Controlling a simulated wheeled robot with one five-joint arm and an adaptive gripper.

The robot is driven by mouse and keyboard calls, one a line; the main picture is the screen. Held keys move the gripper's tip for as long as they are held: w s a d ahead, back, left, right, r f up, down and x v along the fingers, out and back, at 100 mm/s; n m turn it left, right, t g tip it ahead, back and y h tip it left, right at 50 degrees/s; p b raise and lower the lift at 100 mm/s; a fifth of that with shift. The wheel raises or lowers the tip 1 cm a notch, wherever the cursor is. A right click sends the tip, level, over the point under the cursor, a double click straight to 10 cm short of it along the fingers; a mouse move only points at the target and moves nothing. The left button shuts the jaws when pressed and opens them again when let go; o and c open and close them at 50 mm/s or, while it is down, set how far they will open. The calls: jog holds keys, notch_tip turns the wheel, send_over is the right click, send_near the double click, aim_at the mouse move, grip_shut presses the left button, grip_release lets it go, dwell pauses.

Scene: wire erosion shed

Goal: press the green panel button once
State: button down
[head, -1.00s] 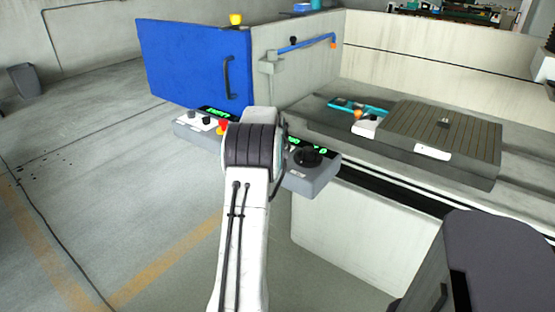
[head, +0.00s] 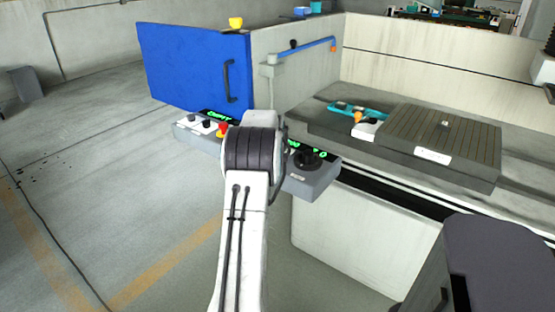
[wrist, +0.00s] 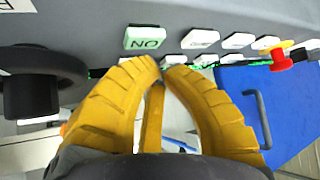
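The tips are just below and slightly right of the green button in the wrist view. I cannot tell whether they touch the panel. In the head view, my arm covers the middle of the control panel (head: 318,182), and the green button and gripper are hidden.
White buttons (wrist: 238,41) and a red mushroom button (wrist: 281,60) lie right of the green one. A black knob (wrist: 32,92) is at left. A blue door (head: 195,68) stands behind the panel, with the machine bed (head: 445,140) to the right.

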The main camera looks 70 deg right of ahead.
jog(key=shift+f, duration=0.15)
dwell(0.3)
jog(key=shift+f+b, duration=0.3)
jog(key=shift+b, duration=0.1)
jog(key=shift+f+b, duration=0.35)
jog(key=shift+f, duration=0.05)
dwell(0.6)
jog(key=shift+r, duration=0.1)
dwell(0.4)
jog(key=shift+r+p, duration=0.6)
jog(key=shift+r, duration=0.2)
jog(key=shift+r+p, duration=1.85)
jog(key=shift+r, duration=0.65)
